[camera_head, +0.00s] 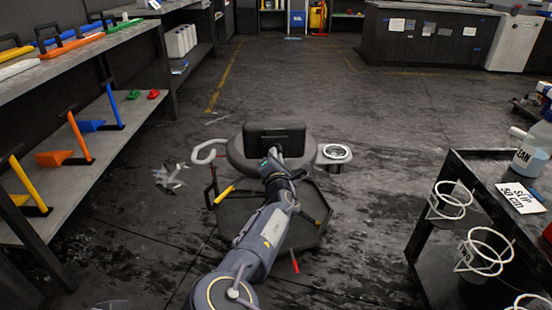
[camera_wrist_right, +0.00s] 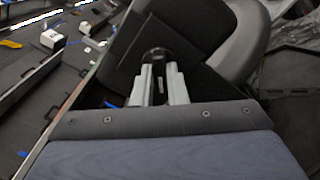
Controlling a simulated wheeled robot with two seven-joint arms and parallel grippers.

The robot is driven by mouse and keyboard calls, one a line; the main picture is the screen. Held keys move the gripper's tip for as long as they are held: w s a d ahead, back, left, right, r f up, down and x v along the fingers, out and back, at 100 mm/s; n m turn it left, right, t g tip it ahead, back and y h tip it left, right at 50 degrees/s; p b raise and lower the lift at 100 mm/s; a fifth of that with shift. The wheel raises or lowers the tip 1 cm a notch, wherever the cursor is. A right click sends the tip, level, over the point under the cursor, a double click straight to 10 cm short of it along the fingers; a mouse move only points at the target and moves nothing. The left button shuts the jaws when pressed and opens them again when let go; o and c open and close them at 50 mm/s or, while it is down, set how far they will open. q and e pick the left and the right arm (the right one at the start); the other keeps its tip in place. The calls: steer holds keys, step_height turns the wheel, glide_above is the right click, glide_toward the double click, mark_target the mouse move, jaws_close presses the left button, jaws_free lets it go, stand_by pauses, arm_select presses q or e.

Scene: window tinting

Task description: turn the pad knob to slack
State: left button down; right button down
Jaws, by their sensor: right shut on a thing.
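A dark rectangular pad (camera_head: 275,134) stands upright on a low stool-like unit in the middle of the floor. My right arm reaches forward to it, and my right gripper (camera_head: 273,158) is at the pad's near side. In the right wrist view, the two pale fingers of my right gripper (camera_wrist_right: 159,72) are shut on a black rounded knob (camera_wrist_right: 157,52) in front of the dark pad (camera_wrist_right: 190,60). The fingers cover the knob's sides, and no slack mark shows. My left gripper is not in view.
The unit has a pale curved handle (camera_head: 205,152), a round cup holder (camera_head: 337,152) and a low tray (camera_head: 300,232) with tools. A shelf (camera_head: 112,100) stands left. A black cart (camera_head: 455,175) with wire rings stands right. The floor beyond the unit is open.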

steer(key=c, duration=1.4)
jaws_free()
steer(key=shift+c, duration=0.2)
steer(key=shift+s, duration=0.1)
steer(key=s+p, duration=0.2)
steer(key=s, duration=0.5)
steer(key=shift+s+d, duration=0.2)
steer(key=shift+s, duration=0.15)
